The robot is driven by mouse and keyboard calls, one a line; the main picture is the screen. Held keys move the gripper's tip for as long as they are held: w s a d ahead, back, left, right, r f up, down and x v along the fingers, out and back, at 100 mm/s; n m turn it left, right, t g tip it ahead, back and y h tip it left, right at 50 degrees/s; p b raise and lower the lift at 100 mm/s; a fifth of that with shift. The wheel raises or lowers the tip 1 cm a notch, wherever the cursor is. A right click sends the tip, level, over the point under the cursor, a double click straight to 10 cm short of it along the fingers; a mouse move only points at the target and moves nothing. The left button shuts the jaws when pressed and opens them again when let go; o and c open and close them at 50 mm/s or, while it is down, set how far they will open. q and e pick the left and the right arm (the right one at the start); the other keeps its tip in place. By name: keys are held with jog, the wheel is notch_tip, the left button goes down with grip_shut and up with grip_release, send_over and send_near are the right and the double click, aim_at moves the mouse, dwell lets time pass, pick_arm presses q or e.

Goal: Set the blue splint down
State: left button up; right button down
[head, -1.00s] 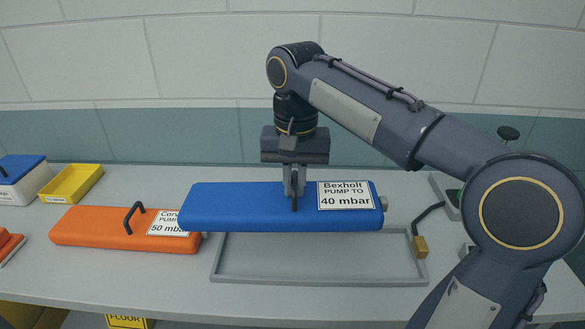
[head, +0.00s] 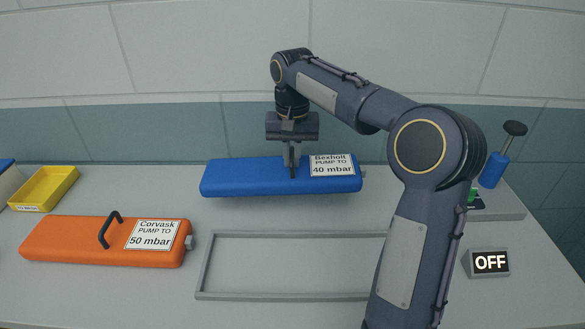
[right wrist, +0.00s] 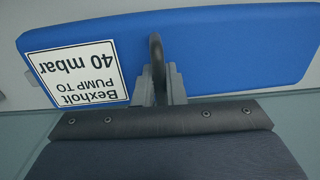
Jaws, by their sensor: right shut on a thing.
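The blue splint (head: 250,178) is a long padded block with a white label reading Bexholt, pump to 40 mbar. It is toward the back of the bench, behind the grey frame, and looks level. My right gripper (head: 292,168) is above it, shut on its dark handle. In the right wrist view the blue splint (right wrist: 215,45) fills the top, and the jaws (right wrist: 158,80) close around the handle. I cannot tell whether its underside touches the bench. My left gripper is not in view.
An orange splint (head: 70,240) labelled Corvask, 50 mbar, lies at front left. An empty grey rectangular frame (head: 290,296) lies at front centre. A yellow tray (head: 45,187) stands at far left.

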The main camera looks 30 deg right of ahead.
jog(key=shift+w+d+f, duration=0.3)
jog(key=shift+w+f, duration=0.1)
jog(key=shift+f, duration=0.2)
jog(key=shift+w+d+f, duration=0.3)
jog(key=shift+w+f, duration=0.05)
jog(key=shift+f, duration=0.2)
notch_tip(320, 180, down, 3)
jog(key=shift+d+f, duration=0.1)
jog(key=shift+f, duration=0.05)
jog(key=c, duration=1.5)
grip_release()
